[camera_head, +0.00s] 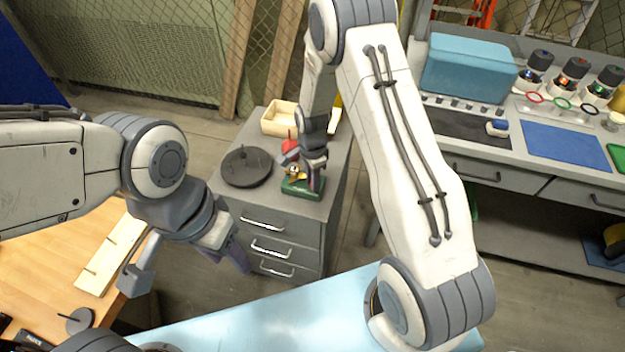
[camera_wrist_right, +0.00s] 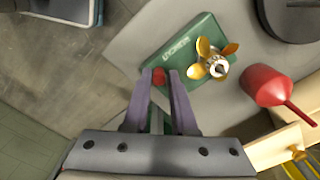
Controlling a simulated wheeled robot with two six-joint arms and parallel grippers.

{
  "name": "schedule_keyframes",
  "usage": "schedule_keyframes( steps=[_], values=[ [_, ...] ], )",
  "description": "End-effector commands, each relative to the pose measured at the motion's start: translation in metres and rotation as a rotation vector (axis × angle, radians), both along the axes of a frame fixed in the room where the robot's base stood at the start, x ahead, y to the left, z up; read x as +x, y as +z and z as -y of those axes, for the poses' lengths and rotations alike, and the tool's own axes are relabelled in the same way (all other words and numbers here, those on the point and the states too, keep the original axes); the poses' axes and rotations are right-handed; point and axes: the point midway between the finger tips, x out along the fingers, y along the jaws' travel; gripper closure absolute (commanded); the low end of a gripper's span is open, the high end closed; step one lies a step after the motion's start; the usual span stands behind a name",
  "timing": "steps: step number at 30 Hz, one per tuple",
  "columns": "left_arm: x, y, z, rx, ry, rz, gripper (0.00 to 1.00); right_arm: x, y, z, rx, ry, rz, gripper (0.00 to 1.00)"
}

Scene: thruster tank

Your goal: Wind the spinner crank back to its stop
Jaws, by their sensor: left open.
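The spinner is a green block (camera_head: 301,188) with a brass propeller (camera_head: 294,171), on top of a grey drawer cabinet. In the right wrist view the green block (camera_wrist_right: 178,48) lies ahead of the fingers, with the propeller (camera_wrist_right: 213,60) to their right. The small red crank knob (camera_wrist_right: 159,77) sits between the fingertips of my right gripper (camera_wrist_right: 160,73), which look closed against it. The crank's arm is mostly hidden. In the head view my right gripper (camera_head: 317,180) is over the block. My left gripper (camera_head: 238,256) is open and empty, in front of the cabinet.
A dark round disc (camera_head: 247,167) and a wooden tray (camera_head: 283,118) share the cabinet top (camera_head: 280,215). A red funnel-like thing (camera_wrist_right: 270,88) stands close to the propeller. A bench with a teal box (camera_head: 468,68) is at right; a wooden table (camera_head: 50,245) is at left.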

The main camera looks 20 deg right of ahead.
Motion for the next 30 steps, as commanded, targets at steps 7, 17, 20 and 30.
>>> schedule_keyframes(
  steps=[7,17,20,30],
  values=[
    [0.000,0.000,0.000,0.000,0.000,0.000,0.50,0.000,0.000,0.000,0.000,0.000,0.000,0.50],
    [0.000,-0.003,0.000,0.000,0.000,0.000,0.50,0.001,0.022,0.000,0.000,0.000,0.004,0.50],
    [0.000,-0.005,0.000,0.000,0.000,0.000,0.50,0.001,0.042,0.000,0.000,0.000,0.005,0.50],
    [0.000,-0.009,0.000,0.000,0.000,0.000,0.50,0.000,0.098,0.000,0.000,0.000,0.002,0.50]
  ],
)
